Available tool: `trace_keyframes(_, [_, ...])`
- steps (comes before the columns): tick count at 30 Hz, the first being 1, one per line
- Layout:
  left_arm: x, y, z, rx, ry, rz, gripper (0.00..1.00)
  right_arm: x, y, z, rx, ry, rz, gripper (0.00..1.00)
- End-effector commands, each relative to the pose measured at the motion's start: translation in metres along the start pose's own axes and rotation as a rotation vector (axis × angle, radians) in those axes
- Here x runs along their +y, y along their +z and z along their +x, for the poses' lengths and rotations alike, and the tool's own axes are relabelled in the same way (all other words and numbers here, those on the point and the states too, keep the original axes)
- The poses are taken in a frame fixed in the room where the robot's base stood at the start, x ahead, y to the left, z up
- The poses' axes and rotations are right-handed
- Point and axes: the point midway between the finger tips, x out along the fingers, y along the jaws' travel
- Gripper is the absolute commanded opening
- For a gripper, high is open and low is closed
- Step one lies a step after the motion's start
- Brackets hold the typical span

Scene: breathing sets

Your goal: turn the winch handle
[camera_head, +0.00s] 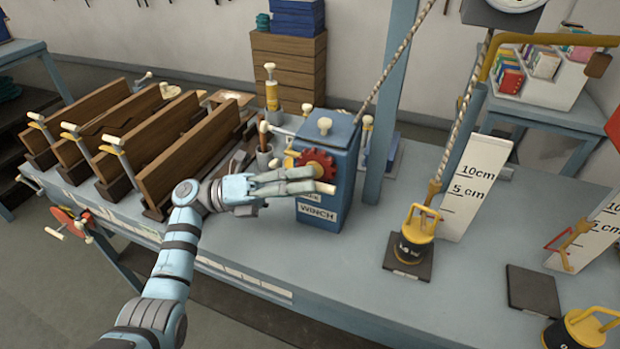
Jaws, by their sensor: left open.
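The winch (343,160) is a blue box labelled "WINCH" on the bench, with a red toothed wheel (318,160) on its front. A pale handle grip (325,188) shows just past my fingertips, low on the winch's front. My left gripper (308,180) reaches in from the left in front of the winch, its fingers pointing right at the handle. It is open, and its fingers cover part of the winch front and the handle's arm. I cannot tell whether the fingers touch the handle. My right gripper is not in view.
A rope (395,70) runs up past a blue post (387,110). A yellow weight (416,232) stands on a dark pad by a white height scale (477,187). Wooden boards with clamps (190,150) fill the bench's left side. The bench front (330,270) is clear.

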Motion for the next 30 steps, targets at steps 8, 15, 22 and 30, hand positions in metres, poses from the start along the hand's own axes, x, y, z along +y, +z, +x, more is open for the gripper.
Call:
trace_keyframes(8, [0.0006,-0.0005,0.0139,0.002,-0.001,0.0,0.44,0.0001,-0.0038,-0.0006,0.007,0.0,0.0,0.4])
trace_keyframes(15, [0.0007,-0.0005,0.0134,0.002,-0.001,0.0,0.19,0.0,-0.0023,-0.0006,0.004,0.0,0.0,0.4])
trace_keyframes(22, [0.0016,-0.0008,0.013,0.002,0.002,-0.001,0.0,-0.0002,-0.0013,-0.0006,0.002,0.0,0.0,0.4])
trace_keyframes(30, [0.0015,-0.0009,0.0128,0.008,0.011,0.0,0.0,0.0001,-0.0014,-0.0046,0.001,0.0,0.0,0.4])
